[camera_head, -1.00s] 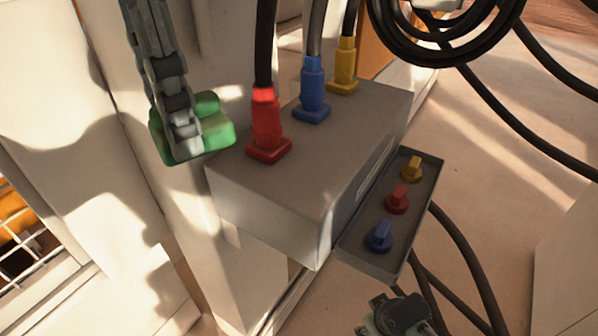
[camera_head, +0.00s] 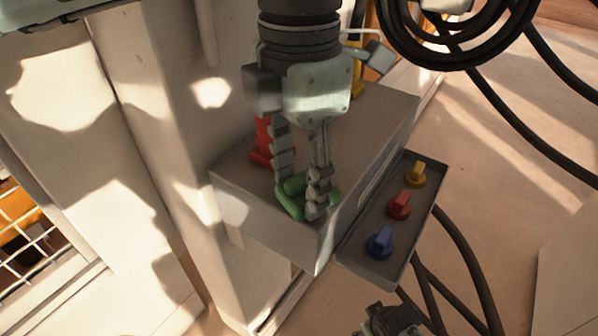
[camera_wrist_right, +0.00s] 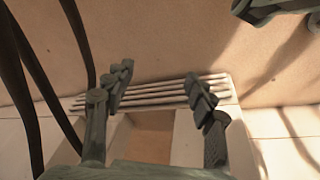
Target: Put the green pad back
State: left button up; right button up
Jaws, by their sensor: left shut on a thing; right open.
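My left gripper (camera_head: 299,194) comes down over the grey box (camera_head: 245,190) and is shut on the green pad (camera_head: 291,207). The pad appears over the front part of the box top, partly hidden by the fingers. I cannot tell whether it touches the box. My right gripper (camera_wrist_right: 158,76) is open and empty in the right wrist view; part of it shows at the bottom of the head view.
The red plug (camera_head: 262,150) stands on the box beside my left fingers. The yellow plug (camera_head: 357,80) is mostly hidden, and the blue one is hidden. A side tray (camera_head: 362,258) holds yellow, red and blue knobs. Black cables (camera_head: 463,250) hang at the right.

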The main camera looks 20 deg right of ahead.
aim_at(299, 178)
jog(key=shift+f, duration=0.15)
pick_arm(q)
jog(key=shift+f, duration=0.1)
jog(key=shift+f+b, duration=0.1)
jog(key=shift+b, duration=0.2)
jog(key=o, duration=0.8)
jog(key=shift+o, duration=1.5)
jog(key=shift+r+p, duration=0.25)
jog(key=shift+p, duration=0.05)
jog(key=shift+r, duration=0.3)
notch_tip(299, 178, up, 11)
jog(key=shift+r, duration=0.15)
pick_arm(e)
jog(key=shift+w+r, duration=0.2)
jog(key=shift+r, duration=0.4)
